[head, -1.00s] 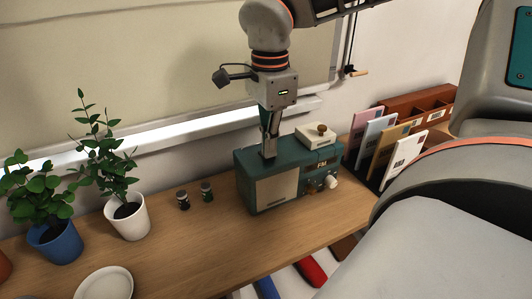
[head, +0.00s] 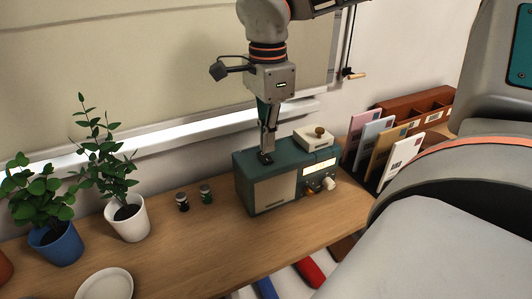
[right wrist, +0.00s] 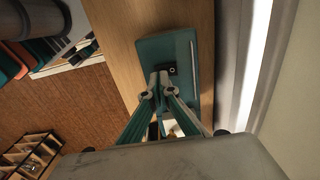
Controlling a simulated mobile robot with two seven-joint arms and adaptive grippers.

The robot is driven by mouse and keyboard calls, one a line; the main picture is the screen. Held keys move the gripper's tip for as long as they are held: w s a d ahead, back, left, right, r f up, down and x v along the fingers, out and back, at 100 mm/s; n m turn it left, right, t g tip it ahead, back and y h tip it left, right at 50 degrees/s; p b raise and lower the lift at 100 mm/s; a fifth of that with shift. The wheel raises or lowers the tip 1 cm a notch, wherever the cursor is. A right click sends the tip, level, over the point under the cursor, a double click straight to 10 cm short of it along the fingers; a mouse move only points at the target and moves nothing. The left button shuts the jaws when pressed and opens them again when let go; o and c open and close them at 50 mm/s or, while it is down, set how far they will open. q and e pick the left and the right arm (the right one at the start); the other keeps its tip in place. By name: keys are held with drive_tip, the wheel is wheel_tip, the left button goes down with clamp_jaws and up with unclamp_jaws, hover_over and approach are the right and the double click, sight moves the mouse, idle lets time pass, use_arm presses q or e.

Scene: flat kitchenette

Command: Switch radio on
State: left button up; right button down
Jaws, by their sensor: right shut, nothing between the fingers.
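The radio (head: 250,186) is a teal box with a beige speaker front, upright on the wooden counter. Its display (head: 319,167) glows pale yellow, with knobs below it. A black switch (head: 266,158) sits on the left part of its top; it also shows in the right wrist view (right wrist: 172,69). My right gripper (head: 268,150) points down at this switch, shut and empty, its tips at or just above it; I cannot tell whether they touch. It also shows in the right wrist view (right wrist: 160,84). My left gripper is not in view.
A cream box with a brown knob (head: 318,138) is behind the radio's right end. Envelopes (head: 385,148) stand in a rack to the right. Two small jars (head: 194,199), potted plants (head: 127,218) and a white plate (head: 104,284) are to the left. Bare counter lies in front.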

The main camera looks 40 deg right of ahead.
sight(267, 160)
drive_tip(key=shift+r+p, duration=1.05)
drive_tip(key=shift+r, duration=1.2)
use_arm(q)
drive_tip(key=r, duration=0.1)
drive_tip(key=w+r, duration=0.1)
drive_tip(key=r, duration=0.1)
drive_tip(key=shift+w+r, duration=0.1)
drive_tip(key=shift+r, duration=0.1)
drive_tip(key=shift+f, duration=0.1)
